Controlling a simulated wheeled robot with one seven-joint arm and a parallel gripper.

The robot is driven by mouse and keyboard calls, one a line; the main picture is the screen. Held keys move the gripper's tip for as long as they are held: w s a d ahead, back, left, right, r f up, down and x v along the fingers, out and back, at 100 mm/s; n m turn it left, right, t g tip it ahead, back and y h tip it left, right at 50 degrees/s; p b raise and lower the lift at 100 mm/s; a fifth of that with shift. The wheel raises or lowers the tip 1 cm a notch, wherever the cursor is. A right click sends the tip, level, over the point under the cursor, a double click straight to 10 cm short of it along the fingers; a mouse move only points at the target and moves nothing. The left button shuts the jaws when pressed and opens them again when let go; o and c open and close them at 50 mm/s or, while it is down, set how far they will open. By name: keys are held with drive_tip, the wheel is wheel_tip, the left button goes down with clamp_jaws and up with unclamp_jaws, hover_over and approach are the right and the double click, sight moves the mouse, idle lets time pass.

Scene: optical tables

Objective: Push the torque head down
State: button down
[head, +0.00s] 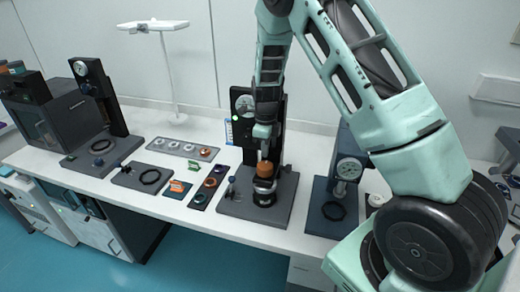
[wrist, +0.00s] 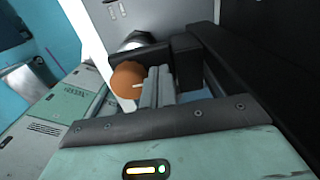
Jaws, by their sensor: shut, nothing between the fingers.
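A dark test stand (head: 255,208) with a black column and a round dial (head: 244,103) stands near the middle of the bench. My gripper (head: 264,150) points down just above the orange piece, shut and empty. In the wrist view its fingers (wrist: 155,86) overlap the orange piece's edge; I cannot tell whether they touch. My arm hides part of the column.
Similar stands are at the left (head: 100,148) and right (head: 325,215) of the middle one. A grey tray of rings (head: 183,149), a dark ring plate (head: 143,177) and small coloured items lie to the left. A white lamp-like stand (head: 153,25) rises behind. The bench's front edge is close.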

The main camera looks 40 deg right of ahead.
wheel_tip(320, 180, up, 10)
drive_tip(key=b, duration=0.3)
drive_tip(key=shift+r+b, duration=0.15)
drive_tip(key=shift+b, duration=0.2)
